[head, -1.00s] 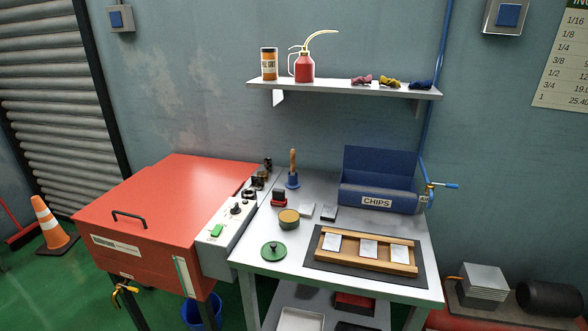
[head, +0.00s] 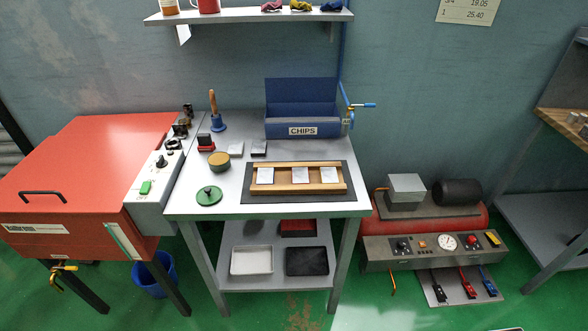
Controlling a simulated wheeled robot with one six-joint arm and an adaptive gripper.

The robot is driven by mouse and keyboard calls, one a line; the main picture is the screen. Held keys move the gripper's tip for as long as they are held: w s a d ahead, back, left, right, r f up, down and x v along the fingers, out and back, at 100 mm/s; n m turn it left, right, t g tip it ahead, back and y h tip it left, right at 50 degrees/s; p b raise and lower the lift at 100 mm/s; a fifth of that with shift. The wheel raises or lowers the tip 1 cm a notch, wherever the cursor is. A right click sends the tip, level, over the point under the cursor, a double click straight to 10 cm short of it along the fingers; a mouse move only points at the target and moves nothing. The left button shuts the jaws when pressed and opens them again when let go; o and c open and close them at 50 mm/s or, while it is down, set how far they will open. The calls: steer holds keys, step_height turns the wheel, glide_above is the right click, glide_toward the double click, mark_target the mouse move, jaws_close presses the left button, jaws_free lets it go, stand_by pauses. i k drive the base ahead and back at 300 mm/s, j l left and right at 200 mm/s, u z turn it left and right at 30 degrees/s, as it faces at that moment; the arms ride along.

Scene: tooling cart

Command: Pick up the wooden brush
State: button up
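An upright thing with a wooden handle (head: 213,103) and a blue lower part (head: 218,123) stands at the back left of the grey cart top (head: 232,179). It is the only brush-like thing I can make out on the cart. At this size I cannot tell whether the blue part is its own base or a holder, and no bristles show. My gripper is not in view.
A red cabinet (head: 85,155) adjoins the cart on the left. Near the handle are black-and-red blocks (head: 205,143) and a round tin (head: 219,161). A blue CHIPS bin (head: 303,108), green lid (head: 209,195) and wooden rack (head: 298,178) share the top. Green floor (head: 280,308) lies in front.

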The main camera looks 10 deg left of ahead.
mark_target(212, 94)
steer(key=i+u, duration=0.1)
steer(key=u, duration=0.9)
